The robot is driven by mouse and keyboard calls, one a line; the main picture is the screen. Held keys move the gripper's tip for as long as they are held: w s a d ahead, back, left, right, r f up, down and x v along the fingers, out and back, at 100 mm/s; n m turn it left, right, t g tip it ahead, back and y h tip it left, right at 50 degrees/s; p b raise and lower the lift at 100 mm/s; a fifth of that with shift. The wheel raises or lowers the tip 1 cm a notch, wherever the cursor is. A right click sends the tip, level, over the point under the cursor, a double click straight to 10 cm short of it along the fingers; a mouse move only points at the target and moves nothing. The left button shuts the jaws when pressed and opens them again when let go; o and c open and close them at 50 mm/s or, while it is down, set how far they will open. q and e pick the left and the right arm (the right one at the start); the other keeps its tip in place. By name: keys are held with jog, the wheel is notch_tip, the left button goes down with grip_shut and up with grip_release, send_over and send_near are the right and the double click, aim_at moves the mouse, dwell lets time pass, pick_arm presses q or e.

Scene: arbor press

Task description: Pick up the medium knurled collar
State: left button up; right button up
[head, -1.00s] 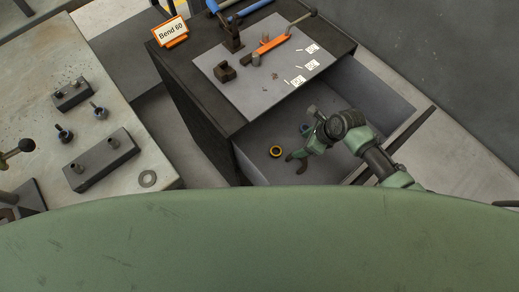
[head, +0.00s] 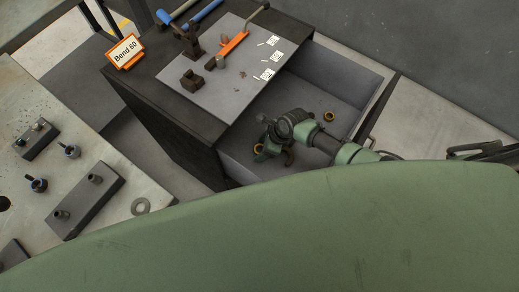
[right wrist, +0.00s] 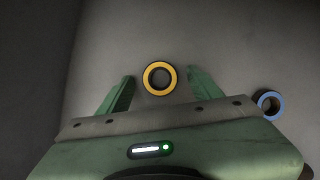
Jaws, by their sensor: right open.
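A collar with a yellow top ring (right wrist: 159,78) lies in the open drawer; it also shows in the head view (head: 258,149), partly covered by my gripper. My right gripper (right wrist: 161,76) is open, with one finger on each side of this collar and not closed on it. The gripper shows over the drawer in the head view (head: 268,143). A blue-ringed collar (right wrist: 270,103) lies to the right, outside the fingers. I cannot tell from size which is medium. My left gripper is out of view.
The drawer (head: 337,72) has raised walls around the collars. The cabinet top above it holds a grey mat (head: 200,98), tools and a "Bend 60" sign (head: 125,51). A workbench (head: 101,140) with blocks and a washer (head: 141,206) stands at left.

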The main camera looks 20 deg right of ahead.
grip_shut()
jog(key=shift+r, duration=0.1)
